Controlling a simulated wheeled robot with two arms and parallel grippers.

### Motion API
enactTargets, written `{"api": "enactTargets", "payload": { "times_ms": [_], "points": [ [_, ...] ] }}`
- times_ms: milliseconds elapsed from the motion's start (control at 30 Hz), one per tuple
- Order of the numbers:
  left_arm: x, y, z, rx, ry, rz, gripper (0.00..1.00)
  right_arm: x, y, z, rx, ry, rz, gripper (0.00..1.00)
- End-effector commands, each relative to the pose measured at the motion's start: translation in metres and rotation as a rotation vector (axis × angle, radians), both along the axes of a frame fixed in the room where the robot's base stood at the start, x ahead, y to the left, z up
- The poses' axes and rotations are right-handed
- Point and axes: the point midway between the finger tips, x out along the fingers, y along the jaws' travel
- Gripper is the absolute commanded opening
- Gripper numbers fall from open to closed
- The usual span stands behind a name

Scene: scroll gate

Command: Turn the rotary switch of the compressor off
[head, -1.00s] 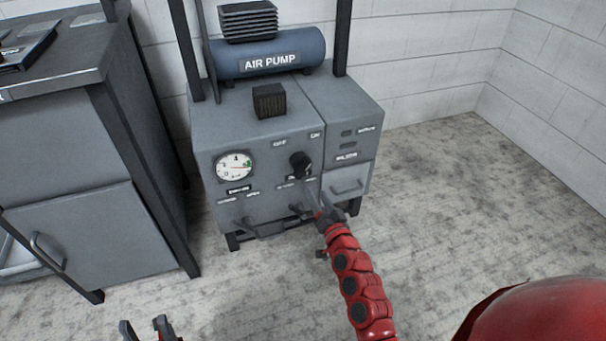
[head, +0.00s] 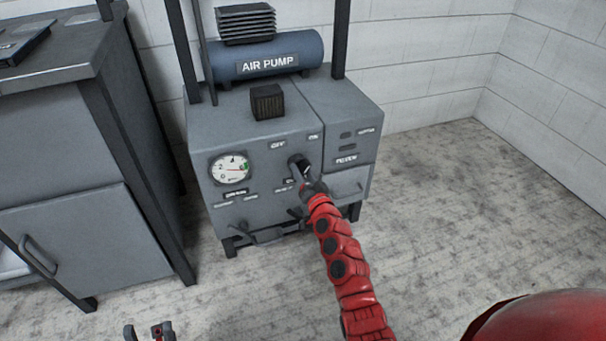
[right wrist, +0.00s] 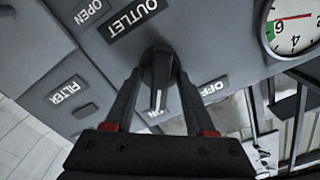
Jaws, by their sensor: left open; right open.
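The compressor is a grey cabinet (head: 258,143) with a blue tank marked AIR PUMP (head: 267,58) on top. Its black rotary switch (head: 299,163) is on the front panel, below and between the OFF and ON labels. In the right wrist view the switch (right wrist: 158,75) stands between the two fingers of my right gripper (right wrist: 158,85), its white mark toward the ON label. The right gripper is open around the knob; contact cannot be told. In the head view it partly hides the switch. My left gripper (head: 149,332) is open and empty at the bottom edge.
A round gauge (head: 231,168) is left of the switch. Handles (head: 262,234) stick out low on the panel. A grey cabinet with a worktop (head: 60,75) stands at the left. The floor (head: 450,215) at the right is clear.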

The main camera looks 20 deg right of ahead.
Motion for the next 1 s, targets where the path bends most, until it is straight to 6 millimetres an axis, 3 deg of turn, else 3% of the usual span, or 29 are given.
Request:
{"api": "enactTargets", "payload": {
  "times_ms": [33, 300, 700, 1000],
  "points": [
    [0.0, 0.0, 0.0, 0.0, 0.0, 0.0, 0.5, -0.0001, -0.0001, -0.0001, 0.0, 0.0, 0.0, 0.5],
    [0.0, 0.0001, 0.0, 0.0, 0.0, 0.0, 0.5, -0.0002, -0.0002, -0.0001, 0.0, 0.0, 0.0, 0.01],
    [0.0001, -0.0002, -0.0011, 0.001, 0.0, 0.0, 0.5, -0.0003, -0.0002, -0.0008, -0.018, 0.0, -0.001, 0.0],
    [0.0009, -0.0025, -0.0073, 0.014, 0.002, -0.006, 0.5, -0.0002, 0.0006, -0.0024, -0.162, -0.005, 0.001, 0.0]
  ]
}}
